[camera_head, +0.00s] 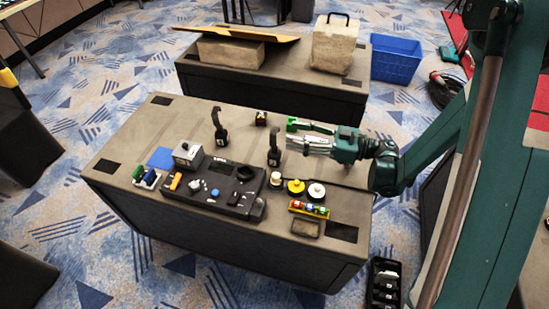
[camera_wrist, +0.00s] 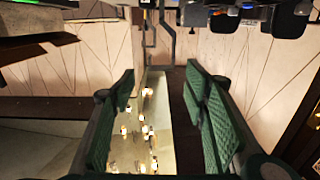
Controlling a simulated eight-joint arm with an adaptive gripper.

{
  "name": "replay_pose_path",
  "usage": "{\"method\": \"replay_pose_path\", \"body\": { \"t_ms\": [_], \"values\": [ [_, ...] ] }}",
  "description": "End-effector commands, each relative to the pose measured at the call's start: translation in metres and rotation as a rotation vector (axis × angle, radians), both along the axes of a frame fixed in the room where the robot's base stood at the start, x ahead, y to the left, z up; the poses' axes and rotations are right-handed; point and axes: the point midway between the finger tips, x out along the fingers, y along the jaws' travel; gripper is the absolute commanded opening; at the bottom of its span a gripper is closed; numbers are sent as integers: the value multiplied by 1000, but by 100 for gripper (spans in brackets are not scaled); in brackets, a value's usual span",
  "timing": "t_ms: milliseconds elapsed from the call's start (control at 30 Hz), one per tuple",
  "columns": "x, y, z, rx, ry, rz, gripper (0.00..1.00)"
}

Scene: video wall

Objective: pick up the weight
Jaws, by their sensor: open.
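No object is plainly marked as the weight. My gripper (camera_head: 292,134) is open above the right part of the front case and points left, close to a black upright clamp-like piece (camera_head: 274,152). In the wrist view its two green-padded fingers (camera_wrist: 160,85) are spread apart, with no object held between them.
The front case (camera_head: 115,195) also carries a black control panel (camera_head: 213,188), a grey box (camera_head: 187,154), another black upright piece (camera_head: 219,127) and a colourful strip (camera_head: 309,209). A blue bin (camera_head: 397,58) stands beside the rear case (camera_head: 270,78). The front case's far left is mostly clear.

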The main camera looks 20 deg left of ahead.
Motion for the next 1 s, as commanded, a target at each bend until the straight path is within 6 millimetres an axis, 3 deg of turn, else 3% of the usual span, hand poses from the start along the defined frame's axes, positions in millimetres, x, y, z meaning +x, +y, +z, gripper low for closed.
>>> {"method": "replay_pose_path", "body": {
  "t_ms": [533, 1000],
  "values": [
    [-1, 2, -3, 21, -19, 9, 45],
    [-2, 26, -4, 20, -19, 9, 45]
  ]
}}
